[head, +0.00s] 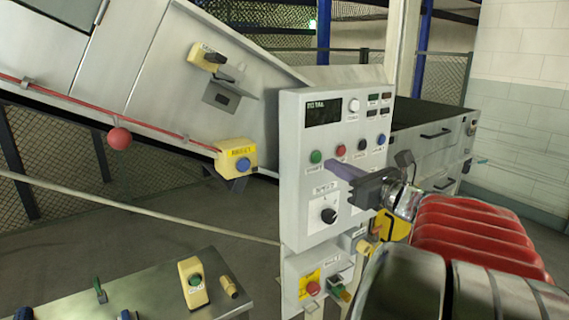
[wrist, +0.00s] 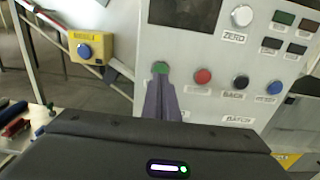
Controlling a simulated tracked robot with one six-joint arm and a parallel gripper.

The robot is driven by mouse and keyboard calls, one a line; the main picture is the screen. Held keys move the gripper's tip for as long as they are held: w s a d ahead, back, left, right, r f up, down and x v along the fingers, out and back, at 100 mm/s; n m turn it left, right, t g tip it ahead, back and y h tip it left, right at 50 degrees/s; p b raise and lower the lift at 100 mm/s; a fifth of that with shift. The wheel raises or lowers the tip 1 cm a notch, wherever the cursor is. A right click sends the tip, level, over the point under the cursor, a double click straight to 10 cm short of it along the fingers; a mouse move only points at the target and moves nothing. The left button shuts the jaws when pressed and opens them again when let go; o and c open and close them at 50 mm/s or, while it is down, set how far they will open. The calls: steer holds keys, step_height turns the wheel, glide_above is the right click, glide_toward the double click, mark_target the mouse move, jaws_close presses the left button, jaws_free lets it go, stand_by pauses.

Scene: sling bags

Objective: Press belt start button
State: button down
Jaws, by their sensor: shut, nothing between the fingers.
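The grey control panel (head: 300,240) stands upright in the middle of the head view. A green button (head: 316,156) with a small label below it sits at the left of its button row; I cannot read the label surely. The green button also shows in the wrist view (wrist: 160,67), just past my fingertips. My gripper (head: 333,165) is shut and empty, its purple-grey fingers pointing at the panel. In the wrist view the fingertips (wrist: 160,80) overlap the lower edge of the button. I cannot tell whether they touch it.
Red (head: 341,150), black (head: 362,144) and blue (head: 381,139) buttons lie right of the green one. A dark knob (head: 328,215) is below. A yellow box with a blue button (head: 236,158) hangs left. Another green-button box (head: 194,284) stands on the table.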

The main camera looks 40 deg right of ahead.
steer(key=s, duration=0.9)
steer(key=shift+s, duration=0.2)
steer(key=shift+w+a+f, duration=0.1)
steer(key=shift+a+f, duration=0.05)
steer(key=shift+a, duration=0.05)
stand_by(0.4)
